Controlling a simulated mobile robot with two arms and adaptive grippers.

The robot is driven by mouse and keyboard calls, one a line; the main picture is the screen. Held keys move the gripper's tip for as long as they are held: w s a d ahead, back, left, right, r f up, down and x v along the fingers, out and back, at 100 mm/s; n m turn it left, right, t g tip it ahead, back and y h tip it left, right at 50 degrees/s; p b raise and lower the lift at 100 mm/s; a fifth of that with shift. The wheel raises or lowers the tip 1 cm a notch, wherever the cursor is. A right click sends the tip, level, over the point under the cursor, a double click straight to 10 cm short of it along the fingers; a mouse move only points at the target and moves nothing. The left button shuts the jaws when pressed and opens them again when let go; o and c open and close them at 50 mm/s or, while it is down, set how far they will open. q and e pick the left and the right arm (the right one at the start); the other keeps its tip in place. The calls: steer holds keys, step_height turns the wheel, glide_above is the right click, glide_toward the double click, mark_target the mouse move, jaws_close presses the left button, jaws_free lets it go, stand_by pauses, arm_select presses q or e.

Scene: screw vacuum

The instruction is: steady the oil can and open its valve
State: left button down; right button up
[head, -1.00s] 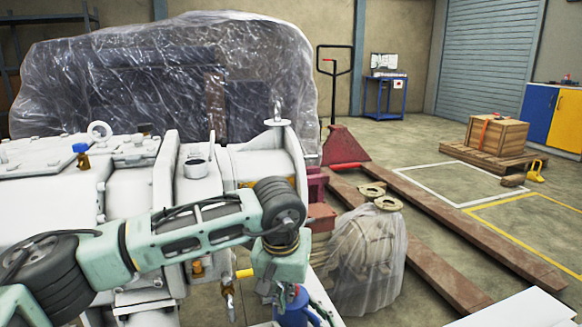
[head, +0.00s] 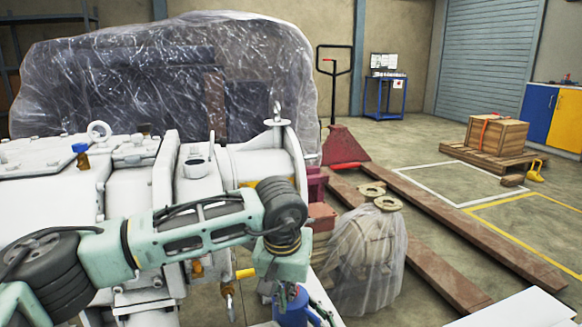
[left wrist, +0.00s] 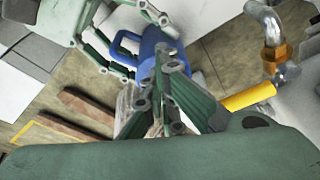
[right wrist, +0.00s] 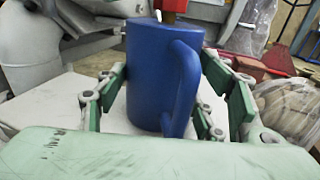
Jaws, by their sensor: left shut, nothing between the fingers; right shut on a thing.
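The blue oil can (right wrist: 150,75), with a handle on its side, stands upright between the fingers of my right gripper (right wrist: 165,105), which is shut on it. The can also shows at the bottom of the head view (head: 294,314) and behind my left fingers in the left wrist view (left wrist: 147,45). The valve is a metal pipe with a brass fitting (left wrist: 277,55) and a yellow lever (left wrist: 250,96); the lever also shows in the head view (head: 246,273).
A large white machine (head: 130,215) fills the left of the head view, close to my left arm. A plastic-wrapped part (head: 368,260) stands right of the can. A red pallet jack (head: 345,147) and a wooden crate (head: 497,135) are farther back, with open floor around them.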

arm_select(q)
steer(key=shift+s+f, duration=0.15)
steer(key=shift+s, duration=0.35)
arm_select(e)
steer(key=shift+r, duration=0.1)
arm_select(q)
step_height(320, 180, up, 6)
steer(key=shift+w, duration=0.1)
arm_select(e)
steer(key=o, duration=1.8)
